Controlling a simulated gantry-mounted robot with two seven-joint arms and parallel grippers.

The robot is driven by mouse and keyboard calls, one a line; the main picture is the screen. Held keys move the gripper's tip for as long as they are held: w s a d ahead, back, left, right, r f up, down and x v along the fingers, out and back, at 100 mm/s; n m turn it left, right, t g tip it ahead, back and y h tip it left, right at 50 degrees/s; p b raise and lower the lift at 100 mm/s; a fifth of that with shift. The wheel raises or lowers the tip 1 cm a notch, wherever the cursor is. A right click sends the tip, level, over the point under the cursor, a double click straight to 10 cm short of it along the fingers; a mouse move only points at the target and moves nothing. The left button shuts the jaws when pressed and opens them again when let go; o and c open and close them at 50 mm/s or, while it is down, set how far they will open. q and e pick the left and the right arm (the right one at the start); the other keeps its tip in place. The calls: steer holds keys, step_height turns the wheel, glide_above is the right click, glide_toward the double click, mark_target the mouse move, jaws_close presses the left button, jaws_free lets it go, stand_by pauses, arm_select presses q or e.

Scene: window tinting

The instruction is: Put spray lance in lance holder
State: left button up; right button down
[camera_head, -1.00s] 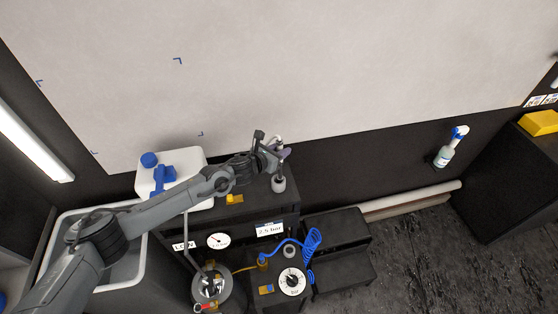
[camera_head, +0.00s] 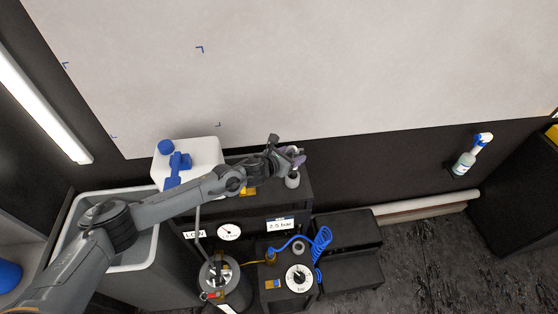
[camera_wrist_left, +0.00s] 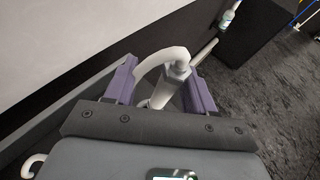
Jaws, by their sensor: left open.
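The spray lance shows in the left wrist view as a pale curved tube (camera_wrist_left: 160,60) with a straight body running down between the purple fingers. My left gripper (camera_head: 294,157) is open, with one finger on each side of the lance; it also shows in the left wrist view (camera_wrist_left: 160,88). I cannot tell whether either finger touches it. A small grey upright cylinder (camera_head: 292,181), seemingly the lance holder, stands on the dark cabinet just below the gripper. The lance's lower end is hidden, so I cannot tell how deep it sits. My right gripper is not in view.
A white canister with a blue cap (camera_head: 166,147) and a grey tub (camera_head: 68,232) stand left, under my arm. A metal tank (camera_head: 222,280), gauges and a blue coiled hose (camera_head: 321,243) are in front. A spray bottle (camera_head: 464,163) is at right. The pale wall panel is behind.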

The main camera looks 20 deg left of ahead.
arm_select(q)
steer(key=v, duration=1.1)
steer(key=s+d+f+n+g+y, duration=0.1)
steer(key=s+d+f+n, duration=0.2)
steer(key=s+d+n, duration=0.45)
steer(key=s+d+f+n+g, duration=0.1)
steer(key=s+d+f+n, duration=0.1)
steer(key=s+d+n, duration=0.55)
steer(key=s+a+f+n+g+y, duration=0.1)
steer(key=s+a+n+g, duration=0.1)
steer(key=s+a+n, duration=0.2)
steer(key=s+a+f+n+g+y, duration=0.1)
steer(key=s+a+f+n+g, duration=0.1)
steer(key=s+n, duration=0.8)
steer(key=s+a+f+n+g+y, duration=0.1)
steer(key=s+a+f+n+g, duration=0.1)
steer(key=s+a+n, duration=0.3)
steer(key=s+n+g+b, duration=0.1)
steer(key=s+n, duration=0.1)
steer(key=n, duration=0.1)
steer(key=shift+a+f+n, duration=0.2)
steer(key=shift+a+n, duration=0.2)
